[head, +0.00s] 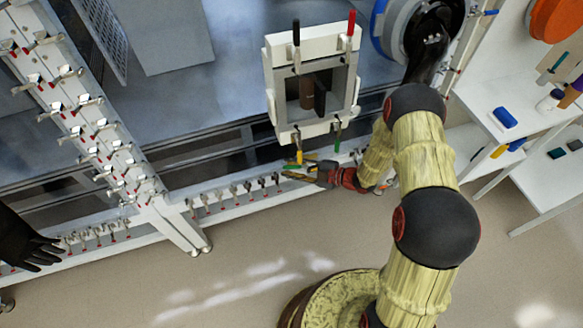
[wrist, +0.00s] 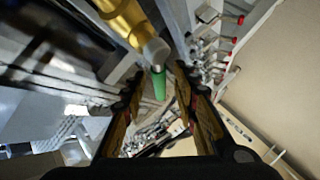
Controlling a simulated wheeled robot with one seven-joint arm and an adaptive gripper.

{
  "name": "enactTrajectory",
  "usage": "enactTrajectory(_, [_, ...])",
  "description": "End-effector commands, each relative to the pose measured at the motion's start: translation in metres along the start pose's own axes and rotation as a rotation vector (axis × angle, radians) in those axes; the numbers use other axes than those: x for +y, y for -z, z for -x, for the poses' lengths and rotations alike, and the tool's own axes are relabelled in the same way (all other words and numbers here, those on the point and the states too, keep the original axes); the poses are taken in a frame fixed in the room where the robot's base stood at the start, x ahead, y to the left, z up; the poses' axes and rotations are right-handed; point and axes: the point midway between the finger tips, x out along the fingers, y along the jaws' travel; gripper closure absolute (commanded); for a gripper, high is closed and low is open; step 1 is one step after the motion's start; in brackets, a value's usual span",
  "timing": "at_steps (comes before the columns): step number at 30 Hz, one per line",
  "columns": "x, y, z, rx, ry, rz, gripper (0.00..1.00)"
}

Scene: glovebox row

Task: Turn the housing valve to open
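A white box-like housing (head: 272,68) hangs in the upper middle of the head view. It has a black handle (head: 296,33) and a red handle (head: 351,23) at its top, and a yellow handle (head: 299,156) and a green handle (head: 337,145) at its bottom. My gripper (head: 298,170) is just below the housing, close to the yellow handle. In the wrist view its fingers (wrist: 160,100) are spread apart. A brass-coloured cylinder (wrist: 122,18) with a grey end and green tip (wrist: 159,84) reaches between them; contact is unclear. Which handle is the housing valve is not clear.
A rail with many small red-tipped valves (head: 76,102) runs down the left, and another row lies along the bottom edge (head: 235,190). A black glove (head: 27,240) hangs at the lower left. White shelves (head: 478,104) stand right. The floor below is clear.

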Motion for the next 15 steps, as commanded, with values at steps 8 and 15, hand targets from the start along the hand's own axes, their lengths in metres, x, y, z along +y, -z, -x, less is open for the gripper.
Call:
enactTrajectory(8, [0.0002, 0.0000, 0.0001, 0.000, 0.000, 0.000, 0.75])
enactTrajectory(15, [0.0001, 0.0000, 0.0003, 0.000, 0.000, 0.000, 0.89])
